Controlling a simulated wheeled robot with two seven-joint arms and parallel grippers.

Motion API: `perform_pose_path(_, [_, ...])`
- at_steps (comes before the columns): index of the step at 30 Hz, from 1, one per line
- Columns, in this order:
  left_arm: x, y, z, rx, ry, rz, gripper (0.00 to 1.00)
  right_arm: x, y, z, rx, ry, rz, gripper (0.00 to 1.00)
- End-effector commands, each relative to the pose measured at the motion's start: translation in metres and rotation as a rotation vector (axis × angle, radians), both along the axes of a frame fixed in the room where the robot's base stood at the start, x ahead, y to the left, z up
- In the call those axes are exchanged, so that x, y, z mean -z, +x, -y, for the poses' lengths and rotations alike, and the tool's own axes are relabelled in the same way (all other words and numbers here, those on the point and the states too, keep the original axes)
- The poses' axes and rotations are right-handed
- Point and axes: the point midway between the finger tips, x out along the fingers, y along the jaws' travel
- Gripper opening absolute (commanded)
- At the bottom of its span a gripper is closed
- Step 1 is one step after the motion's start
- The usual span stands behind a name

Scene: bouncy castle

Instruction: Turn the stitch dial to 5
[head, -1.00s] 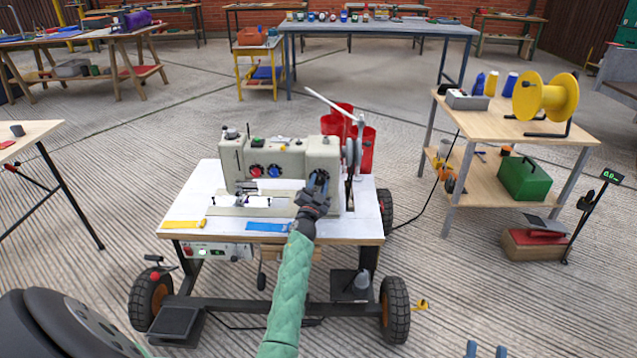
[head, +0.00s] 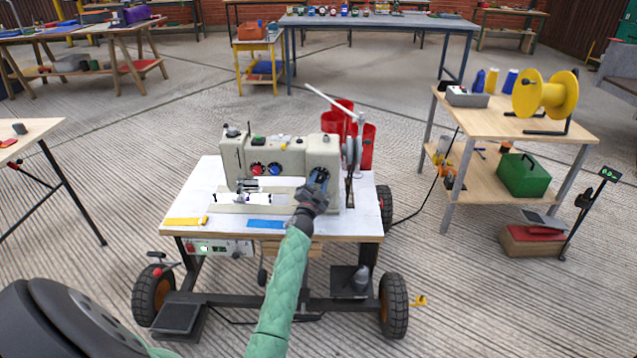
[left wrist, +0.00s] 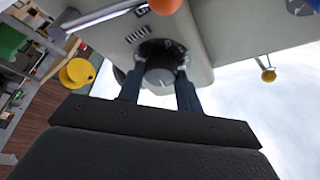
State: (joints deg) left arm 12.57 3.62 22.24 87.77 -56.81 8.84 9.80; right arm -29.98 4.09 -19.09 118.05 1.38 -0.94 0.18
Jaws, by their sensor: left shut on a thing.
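The cream sewing machine (head: 285,160) stands on a white-topped wheeled table (head: 185,195). My left gripper (head: 319,180) is at the lower right of the machine's front and covers the stitch dial in the head view. In the left wrist view, the round grey dial (left wrist: 160,76) sits between the two dark fingers of my left gripper (left wrist: 160,90), which is shut on it. A light pointer line shows on the dial's face. Printed marks lie above it on the housing, but I cannot read the setting. My right gripper is not in view.
Two smaller dials, red (head: 257,168) and blue (head: 275,169), are on the machine's front to the left. A handwheel (head: 350,152) and red bins (head: 367,145) stand at its right. A yellow strip (head: 186,221) and a blue strip (head: 266,224) lie at the table's front edge.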

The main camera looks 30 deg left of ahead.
Motion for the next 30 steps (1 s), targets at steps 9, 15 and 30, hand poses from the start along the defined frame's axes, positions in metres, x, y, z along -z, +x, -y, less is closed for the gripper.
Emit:
perform_pose_path(9, [0.001,0.000,0.002,0.002,-0.001,-0.001,0.39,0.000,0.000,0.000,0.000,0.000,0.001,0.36])
perform_pose_path(15, [0.001,0.000,0.001,0.001,0.000,0.000,0.57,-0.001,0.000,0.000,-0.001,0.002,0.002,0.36])
perform_pose_path(30, [0.011,-0.031,0.010,0.001,0.000,-0.002,0.57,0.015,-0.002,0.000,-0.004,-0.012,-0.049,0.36])
